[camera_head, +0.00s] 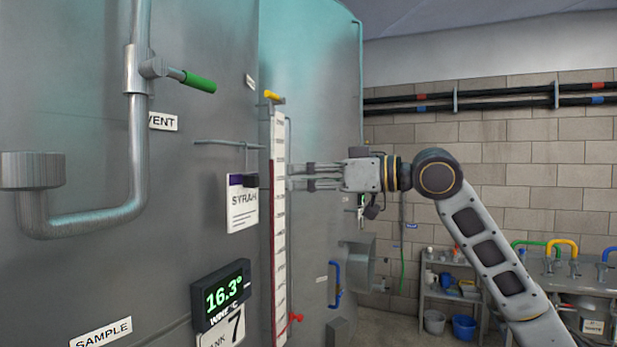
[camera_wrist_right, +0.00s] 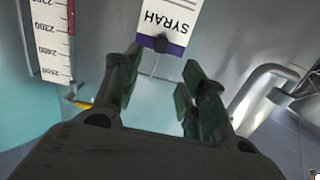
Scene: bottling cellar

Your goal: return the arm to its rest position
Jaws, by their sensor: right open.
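My right arm (camera_head: 485,245) reaches in from the lower right and is stretched toward the tank wall. My right gripper (camera_head: 291,177) points left, with its two fingers apart and nothing between them. The card hangs at a dark clip and is apart from the fingers. My left gripper is out of view.
A tank (camera_head: 90,270) with a bent pipe (camera_head: 138,130) and green-handled valve (camera_head: 198,82) fills the left. A temperature display (camera_head: 221,295) and level scale (camera_head: 279,230) stick out near the gripper. A bench (camera_head: 555,268) stands at the right. Open air lies around the arm.

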